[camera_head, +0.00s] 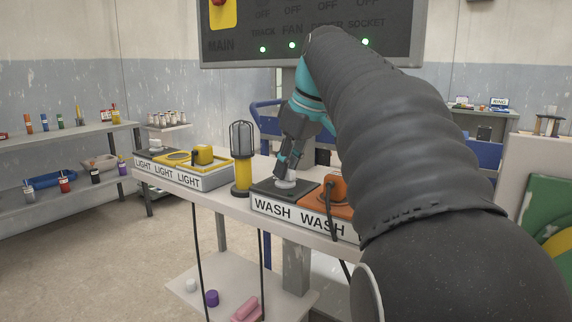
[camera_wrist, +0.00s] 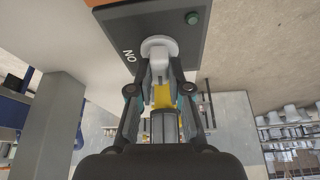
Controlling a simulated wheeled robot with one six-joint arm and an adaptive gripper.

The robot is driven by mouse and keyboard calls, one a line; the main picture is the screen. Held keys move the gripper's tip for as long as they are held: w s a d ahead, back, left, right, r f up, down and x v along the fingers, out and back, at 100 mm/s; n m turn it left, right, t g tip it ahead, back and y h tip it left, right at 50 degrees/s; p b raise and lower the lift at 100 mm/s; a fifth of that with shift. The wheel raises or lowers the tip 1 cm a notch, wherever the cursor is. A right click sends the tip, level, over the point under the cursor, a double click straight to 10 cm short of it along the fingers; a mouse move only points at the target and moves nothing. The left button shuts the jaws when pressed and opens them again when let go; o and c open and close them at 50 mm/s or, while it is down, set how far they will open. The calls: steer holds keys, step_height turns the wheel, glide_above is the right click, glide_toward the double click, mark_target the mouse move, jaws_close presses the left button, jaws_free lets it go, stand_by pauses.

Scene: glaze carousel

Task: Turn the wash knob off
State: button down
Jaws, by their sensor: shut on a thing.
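The wash knob (camera_head: 286,184) is a pale round knob on the dark top of the left box labelled WASH (camera_head: 272,208). My gripper (camera_head: 284,172) reaches down from above and is shut on the knob. In the wrist view the wash knob (camera_wrist: 159,44) has a round pale base and a raised grip between my fingertips (camera_wrist: 158,80). The dark panel (camera_wrist: 112,28) carries the word ON beside the knob and a small dark green lamp (camera_wrist: 193,17) in its corner. The knob's exact pointing direction is partly hidden by my fingers.
An orange plug (camera_head: 334,190) with a dark cable stands on the second WASH box, close to my gripper's right. A yellow caged lamp (camera_head: 242,160) stands to the left. Yellow-topped LIGHT boxes (camera_head: 205,180) are farther left. A wall panel (camera_head: 300,50) with green lights hangs behind.

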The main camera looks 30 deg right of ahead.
steer(key=shift+n, duration=0.5)
steer(key=c, duration=1.1)
jaws_free()
steer(key=shift+y, duration=0.3)
steer(key=v, duration=1.2)
steer(key=shift+w, duration=0.25)
